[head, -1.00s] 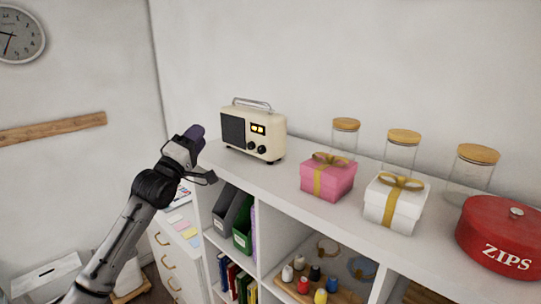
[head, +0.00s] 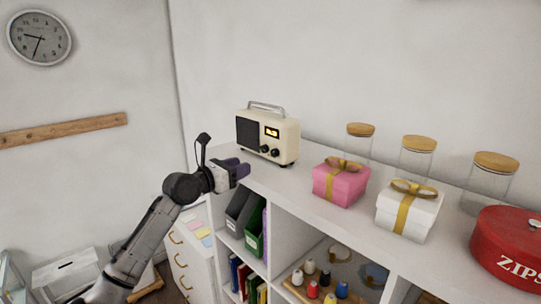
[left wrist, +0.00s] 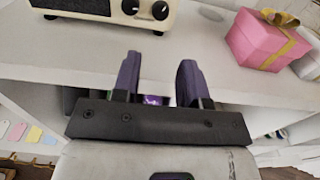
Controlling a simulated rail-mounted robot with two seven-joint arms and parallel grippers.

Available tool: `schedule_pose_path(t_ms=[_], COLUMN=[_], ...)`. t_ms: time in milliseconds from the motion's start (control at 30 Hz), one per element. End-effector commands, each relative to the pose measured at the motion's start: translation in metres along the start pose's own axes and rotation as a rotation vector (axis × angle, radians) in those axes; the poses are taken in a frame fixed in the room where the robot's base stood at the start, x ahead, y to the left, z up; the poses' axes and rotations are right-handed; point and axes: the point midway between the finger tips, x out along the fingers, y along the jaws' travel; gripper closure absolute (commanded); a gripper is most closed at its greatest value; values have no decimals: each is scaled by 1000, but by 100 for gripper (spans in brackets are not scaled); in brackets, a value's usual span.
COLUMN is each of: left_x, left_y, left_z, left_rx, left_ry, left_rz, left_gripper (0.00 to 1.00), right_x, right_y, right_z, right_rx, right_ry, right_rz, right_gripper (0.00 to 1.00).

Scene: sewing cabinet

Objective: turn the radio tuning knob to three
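The cream radio (head: 268,134) stands on top of the white shelf unit, with a dark speaker grille and a small lit yellow display (head: 272,132). Two dark knobs (head: 270,150) sit below the display. In the left wrist view the lower part of the radio (left wrist: 100,12) shows at the top, with both knobs (left wrist: 146,9). My left gripper (head: 240,170) is in front of the shelf's front edge, below the radio and apart from it. Its two purple fingers (left wrist: 158,78) are spread with nothing between them. My right gripper is in neither view.
A pink gift box (head: 340,184), a white gift box (head: 407,212), several glass jars with wooden lids (head: 417,143) and a red ZIPS tin (head: 507,243) stand right of the radio. The shelf top (head: 300,173) in front of the radio is clear.

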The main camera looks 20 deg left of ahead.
Motion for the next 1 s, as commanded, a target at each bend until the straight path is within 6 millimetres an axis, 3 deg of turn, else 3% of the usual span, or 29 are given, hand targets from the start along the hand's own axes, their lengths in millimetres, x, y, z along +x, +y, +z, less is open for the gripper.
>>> schedule_pose_path(t_ms=[500,1000], left_x=[80,117], left_y=[-1,1], left_z=[2,2], left_rx=[-1,2], left_ry=[-1,-1], left_rz=[-1,2], left_gripper=[60,60], right_x=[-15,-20], right_y=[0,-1], right_z=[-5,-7], right_rx=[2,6], right_ry=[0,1], right_rz=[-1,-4], right_gripper=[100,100])
